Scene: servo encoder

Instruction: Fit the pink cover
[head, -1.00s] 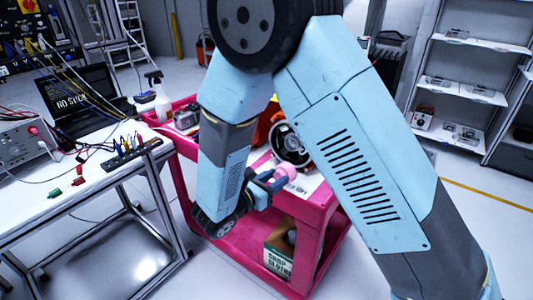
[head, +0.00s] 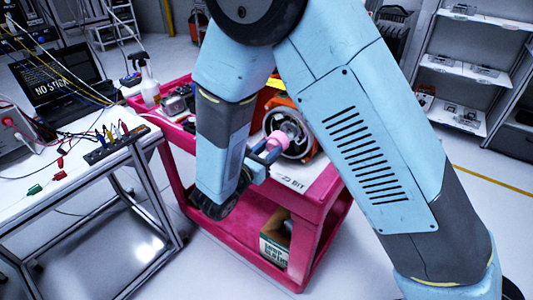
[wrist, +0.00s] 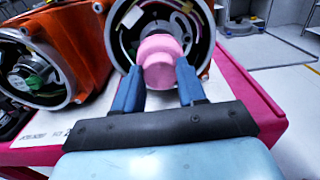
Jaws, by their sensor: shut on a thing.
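The pink cover (wrist: 159,62) is a stepped round cap held between the two blue fingers of my gripper (wrist: 160,88) in the wrist view. In the head view my gripper (head: 265,155) holds the pink cover (head: 277,142) in front of the open round end of the orange servo motor (head: 308,140). In the wrist view the motor's open housing (wrist: 198,45) with wires inside lies behind the cover. The cover overlaps the opening in the picture; I cannot tell whether they touch. The cover hides the housing's middle.
A second orange motor (wrist: 38,68) with a green part inside stands at the left in the wrist view. The pink cart (head: 312,212) carries the motors, a spray bottle (head: 147,82) and a box on its lower shelf. A white workbench (head: 75,190) stands left.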

